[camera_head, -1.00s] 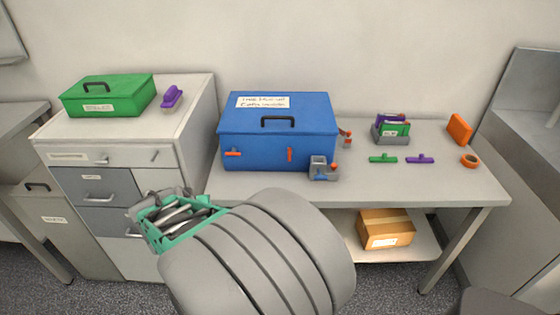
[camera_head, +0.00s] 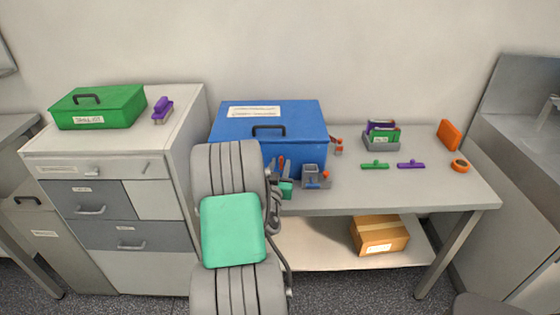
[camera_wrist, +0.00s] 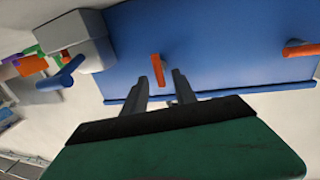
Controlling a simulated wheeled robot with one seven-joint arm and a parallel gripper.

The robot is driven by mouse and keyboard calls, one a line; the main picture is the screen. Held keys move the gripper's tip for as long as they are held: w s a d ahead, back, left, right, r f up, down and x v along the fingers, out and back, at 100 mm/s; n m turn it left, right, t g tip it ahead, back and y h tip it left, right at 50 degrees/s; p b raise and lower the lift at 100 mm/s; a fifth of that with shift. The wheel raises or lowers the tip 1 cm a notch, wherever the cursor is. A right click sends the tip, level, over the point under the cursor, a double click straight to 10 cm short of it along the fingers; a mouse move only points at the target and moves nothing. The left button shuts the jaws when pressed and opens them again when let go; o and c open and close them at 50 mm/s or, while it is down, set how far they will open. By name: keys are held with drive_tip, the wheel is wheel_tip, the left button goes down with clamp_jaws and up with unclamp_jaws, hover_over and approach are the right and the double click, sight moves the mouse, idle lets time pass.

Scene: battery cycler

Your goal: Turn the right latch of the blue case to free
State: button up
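The blue case (camera_head: 300,124) stands on the table with its lid closed; in the wrist view its front (camera_wrist: 215,50) fills the upper middle. The right latch (camera_wrist: 158,70) is a small orange bar standing nearly upright; it also shows in the head view (camera_head: 281,160). The left latch (camera_wrist: 302,48) lies roughly level in the wrist view and is hidden behind my arm in the head view. My gripper (camera_wrist: 158,82) is open at the case front, its fingers either side of the right latch in the picture. I cannot tell whether they touch it. It also shows in the head view (camera_head: 281,172).
A card holder (camera_head: 381,143), green and purple pieces and orange tape (camera_head: 459,165) lie further right. The front table middle is clear.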

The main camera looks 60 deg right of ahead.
drive_tip(key=shift+w+d, duration=0.1)
drive_tip(key=shift+d, duration=0.25)
clamp_jaws()
idle(0.3)
